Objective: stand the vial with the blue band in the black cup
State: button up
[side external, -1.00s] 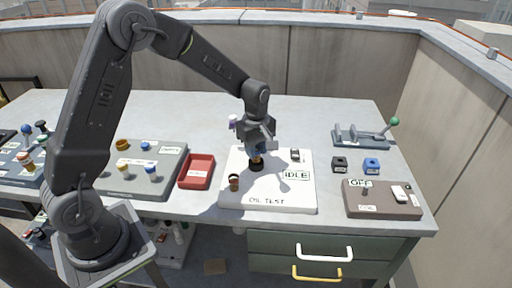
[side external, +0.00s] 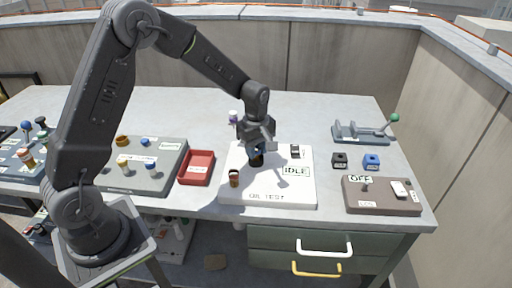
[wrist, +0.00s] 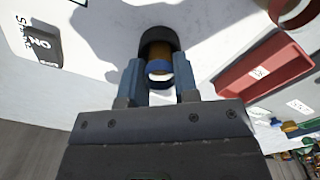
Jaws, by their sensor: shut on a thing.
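The vial with the blue band (wrist: 159,70) is between the blue fingers of my gripper (wrist: 160,85) in the wrist view, its pale cap toward the camera. My gripper (side external: 257,149) is shut on it. The vial's amber lower part runs into the mouth of the black cup (wrist: 157,36). In the side view the black cup (side external: 257,161) stands on the white oil test plate (side external: 290,196), right below my fingers. The fingers mostly hide the vial there. I cannot tell whether its base touches the cup's floor.
A red tray (side external: 197,168) lies to the left. A vial with a purple band (side external: 233,117) stands behind. A display reading IDLE (side external: 296,171) and a switch (side external: 295,152) are on the plate's right.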

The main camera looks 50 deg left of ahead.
jog(key=shift+f, duration=0.3)
jog(key=o, duration=1)
jog(key=shift+r, duration=0.1)
notch_tip(320, 180, up, 14)
jog(key=shift+f, duration=0.2)
jog(key=s+d+r+m+t, duration=0.35)
jog(key=s+r+m, duration=0.45)
jog(key=s, duration=0.4)
jog(key=s+m, duration=0.3)
jog(key=s, duration=0.1)
jog(key=s+d+f+m+t, duration=0.1)
jog(key=s+m, duration=0.2)
jog(key=s, duration=0.1)
jog(key=s+d+m+t, duration=0.1)
jog(key=s+m, duration=0.1)
jog(key=s, duration=0.2)
jog(key=shift+d+f+m, duration=0.2)
jog(key=shift+d+m, duration=0.05)
jog(key=shift+m, duration=0.15)
